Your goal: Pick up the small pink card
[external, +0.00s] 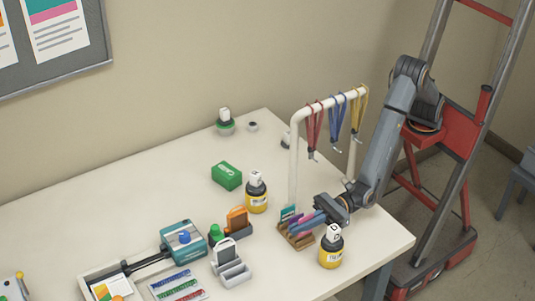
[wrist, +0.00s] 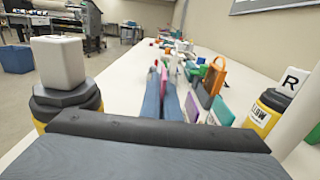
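The small pink card (wrist: 164,82) shows nearly edge-on at the fingertips of my gripper (wrist: 163,98) in the wrist view. One blue-grey finger is on each side of it, with a narrow gap between them. I cannot tell whether the fingers touch the card. In the external view my gripper (external: 304,221) reaches low from the right over a small wooden card rack (external: 300,241). The fingers hide much of the cards there.
Other cards stand beside the fingers, including a teal card (wrist: 222,111). Yellow bottles stand close by, one in front of the rack (external: 331,250) and one behind it (external: 257,196). A white rail (external: 294,170) with hanging lanyards rises behind.

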